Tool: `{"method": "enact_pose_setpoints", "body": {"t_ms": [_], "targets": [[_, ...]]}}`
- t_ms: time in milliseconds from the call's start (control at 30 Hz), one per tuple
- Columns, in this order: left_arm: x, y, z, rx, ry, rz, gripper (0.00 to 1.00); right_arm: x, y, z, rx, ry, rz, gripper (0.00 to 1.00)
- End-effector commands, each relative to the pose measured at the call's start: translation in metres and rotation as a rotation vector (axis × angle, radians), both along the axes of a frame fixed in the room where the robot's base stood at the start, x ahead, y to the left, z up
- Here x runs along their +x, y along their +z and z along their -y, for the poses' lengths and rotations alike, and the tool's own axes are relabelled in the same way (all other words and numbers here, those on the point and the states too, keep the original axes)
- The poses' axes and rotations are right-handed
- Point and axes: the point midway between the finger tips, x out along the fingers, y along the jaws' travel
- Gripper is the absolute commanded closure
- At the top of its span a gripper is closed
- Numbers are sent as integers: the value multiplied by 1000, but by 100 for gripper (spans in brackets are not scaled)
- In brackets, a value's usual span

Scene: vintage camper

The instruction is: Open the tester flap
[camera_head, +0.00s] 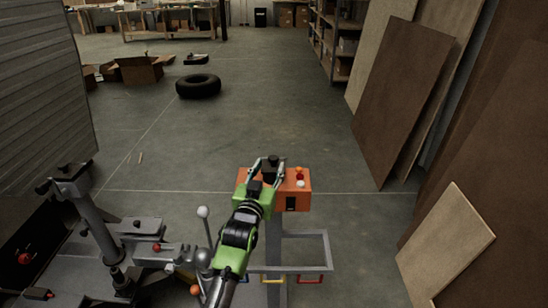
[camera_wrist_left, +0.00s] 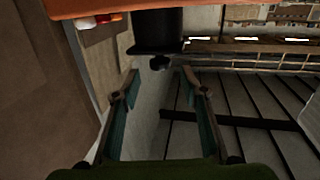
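An orange tester box (camera_head: 296,181) stands on a grey post in front of me. A black round part (camera_head: 271,162) sits on its top toward the left, beside red and white buttons (camera_head: 300,176). A small dark panel (camera_head: 291,203) is on its near face; I cannot tell which part is the flap. My left gripper (camera_head: 267,167) is over the box's left part, fingers spread toward the black part. In the left wrist view the open fingers (camera_wrist_left: 160,80) are empty, and a black cylinder (camera_wrist_left: 157,30) lies just beyond their tips, below the orange box (camera_wrist_left: 130,6). My right gripper is not in view.
A grey machine with levers (camera_head: 120,245) stands at the lower left. Below the box is a grey frame (camera_head: 305,235) with coloured handles. Wooden boards (camera_head: 400,95) lean at the right. A tyre (camera_head: 198,86) lies on the floor behind; the middle floor is clear.

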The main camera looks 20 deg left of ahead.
Motion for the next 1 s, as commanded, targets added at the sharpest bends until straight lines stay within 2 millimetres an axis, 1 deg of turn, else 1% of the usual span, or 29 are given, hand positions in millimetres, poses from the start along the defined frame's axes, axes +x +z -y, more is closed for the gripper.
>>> {"method": "enact_pose_setpoints", "body": {"t_ms": [33, 100, 200, 333, 500, 767, 800, 867, 900, 933, 967, 1000], "targets": [[11, 2, -1, 0, 0, 1, 60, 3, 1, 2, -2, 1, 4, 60], [22, 1, -2, 0, 1, 1, 60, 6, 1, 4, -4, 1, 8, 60], [37, 1, -3, 0, 1, 0, 60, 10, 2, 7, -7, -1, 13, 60], [50, 0, -3, 0, 1, 1, 60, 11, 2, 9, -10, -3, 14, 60], [58, 0, -4, 0, 0, -1, 60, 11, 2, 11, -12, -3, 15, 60], [59, 0, -4, 0, 0, 0, 60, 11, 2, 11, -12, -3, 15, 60], [59, 0, -4, 0, 0, 0, 63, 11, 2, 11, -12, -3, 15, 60], [59, 0, -4, 0, 0, 0, 78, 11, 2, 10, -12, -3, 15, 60], [59, 0, -4, 0, 0, 0, 89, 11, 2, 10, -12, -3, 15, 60], [59, 0, -4, 0, 0, 0, 97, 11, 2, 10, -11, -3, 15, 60], [59, 0, -4, 0, 0, 0, 100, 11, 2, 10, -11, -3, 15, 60], [59, 0, -4, 0, 0, 0, 100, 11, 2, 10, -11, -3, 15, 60]]}}
